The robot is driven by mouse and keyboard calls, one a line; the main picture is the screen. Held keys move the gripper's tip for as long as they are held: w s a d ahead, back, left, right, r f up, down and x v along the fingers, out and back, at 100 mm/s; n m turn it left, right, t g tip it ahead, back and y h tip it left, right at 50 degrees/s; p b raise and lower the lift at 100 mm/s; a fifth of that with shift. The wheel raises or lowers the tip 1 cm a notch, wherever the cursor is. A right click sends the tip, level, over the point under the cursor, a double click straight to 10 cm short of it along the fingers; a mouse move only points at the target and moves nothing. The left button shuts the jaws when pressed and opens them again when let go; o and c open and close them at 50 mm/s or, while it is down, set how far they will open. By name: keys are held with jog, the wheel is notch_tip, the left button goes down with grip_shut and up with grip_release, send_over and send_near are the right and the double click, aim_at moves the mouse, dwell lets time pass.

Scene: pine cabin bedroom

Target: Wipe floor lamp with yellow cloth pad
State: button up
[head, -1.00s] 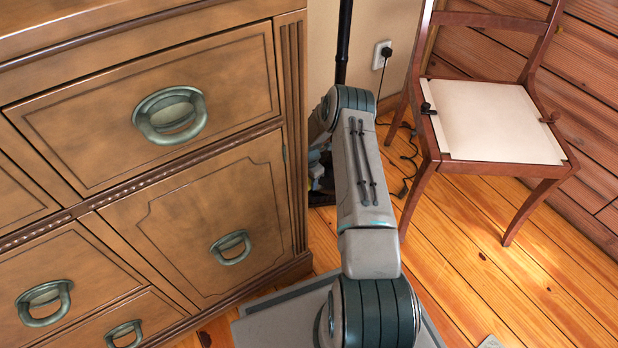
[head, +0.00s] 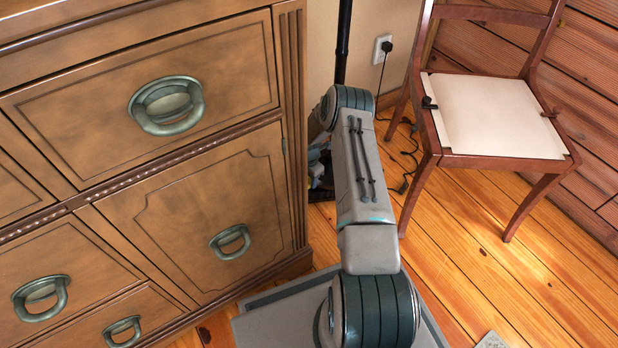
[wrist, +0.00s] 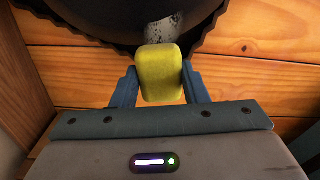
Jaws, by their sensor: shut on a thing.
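In the wrist view my gripper (wrist: 160,88) is shut on the yellow cloth pad (wrist: 161,70), a rounded block held between its two blue fingers. The pad's far end overlaps the edge of a dark round thing (wrist: 110,18) with a scalloped rim, which looks like the lamp's base; I cannot tell whether they touch. A pale greyish patch shows on this dark surface just beyond the pad. In the head view the floor lamp's black pole (head: 343,45) stands upright behind my arm. My gripper is mostly hidden there, behind my arm and the dresser.
A wooden dresser (head: 200,215) with metal handles stands close on the left of my arm. A wooden chair (head: 495,115) with a pale seat stands on the right. A cord (head: 408,150) runs from the wall outlet (head: 382,48) to the floor. Open plank floor lies front right.

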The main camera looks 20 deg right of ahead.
aim_at(326, 177)
jog(key=shift+f, duration=1)
jog(key=shift+w+d+r, duration=0.1)
jog(key=shift+w+d, duration=0.1)
jog(key=shift+d, duration=0.55)
jog(key=shift+w+d, duration=0.15)
jog(key=shift+d, duration=1.6)
jog(key=shift+c, duration=1.4)
jog(key=shift+w+d+r, duration=0.1)
jog(key=shift+w+d, duration=0.05)
jog(key=shift+d, duration=0.5)
jog(key=shift+w+d+r, duration=0.1)
jog(key=shift+w+d, duration=0.05)
jog(key=shift+d, duration=0.45)
jog(key=shift+c, duration=0.4)
jog(key=shift+s+a, duration=0.35)
jog(key=shift+a, duration=0.5)
jog(key=shift+a+p, duration=0.4)
jog(key=shift+a, duration=0.9)
jog(key=shift+s+a, duration=0.15)
jog(key=shift+a, duration=0.65)
jog(key=shift+s+a, duration=0.15)
jog(key=shift+a, duration=0.65)
